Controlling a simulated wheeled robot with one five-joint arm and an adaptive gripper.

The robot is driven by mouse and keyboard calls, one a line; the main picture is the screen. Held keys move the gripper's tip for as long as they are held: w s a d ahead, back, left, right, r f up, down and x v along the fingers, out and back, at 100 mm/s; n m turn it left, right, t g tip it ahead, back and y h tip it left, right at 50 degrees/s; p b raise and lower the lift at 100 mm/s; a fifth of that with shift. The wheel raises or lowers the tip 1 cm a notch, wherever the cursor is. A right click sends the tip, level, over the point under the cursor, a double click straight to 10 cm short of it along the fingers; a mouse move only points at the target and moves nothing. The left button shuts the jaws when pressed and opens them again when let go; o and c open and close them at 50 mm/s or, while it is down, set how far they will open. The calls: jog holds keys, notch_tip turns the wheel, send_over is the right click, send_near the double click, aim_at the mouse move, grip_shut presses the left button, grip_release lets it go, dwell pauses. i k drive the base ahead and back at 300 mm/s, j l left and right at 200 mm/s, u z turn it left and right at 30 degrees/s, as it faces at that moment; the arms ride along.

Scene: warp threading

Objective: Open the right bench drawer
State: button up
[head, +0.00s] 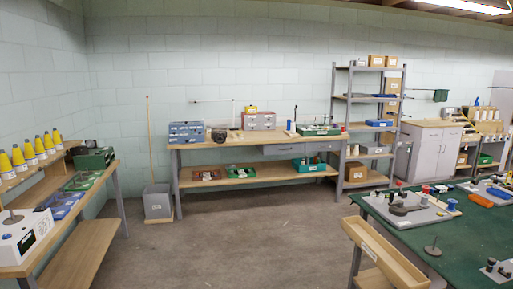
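A workbench (215,144) with a wooden top and grey legs stands against the back wall, some way off across the floor. Under its top, on the right half, are two grey drawer fronts side by side. The wider left drawer (284,149) and the narrower right drawer (322,146) both look shut, with their fronts about flush. Their handles are too small to make out clearly. My gripper and arm are not in view.
Open floor (235,235) lies before the bench. A side table (98,202) stands at left, and a green-topped table (450,245) with a wooden tray (385,255) at right front. A grey bin (157,202) and a shelf rack (335,120) flank the bench.

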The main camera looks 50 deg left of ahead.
aim_at(316, 141)
jog(key=j+u, duration=0.15)
jog(key=u, duration=1.95)
jog(key=i, duration=1.45)
jog(key=i+j+z, duration=0.1)
jog(key=i+z, duration=0.2)
jog(key=i, duration=1.5)
jog(key=i+z, duration=0.25)
jog(key=i, duration=0.35)
jog(key=i+z, duration=0.3)
jog(key=i, duration=0.35)
jog(key=i+j+z, duration=0.25)
jog(key=i, duration=0.35)
jog(key=i+l+z, duration=0.15)
jog(key=i+z, duration=0.15)
jog(key=i, duration=0.25)
jog(key=i+z, duration=0.3)
jog(key=i, duration=0.25)
jog(key=i+z, duration=0.3)
jog(key=i, duration=0.25)
jog(key=i+j+z, duration=0.3)
jog(key=i, duration=0.25)
jog(key=i+l, duration=0.1)
jog(key=i, duration=0.6)
jog(key=i+l+z, duration=0.15)
jog(key=i, duration=0.55)
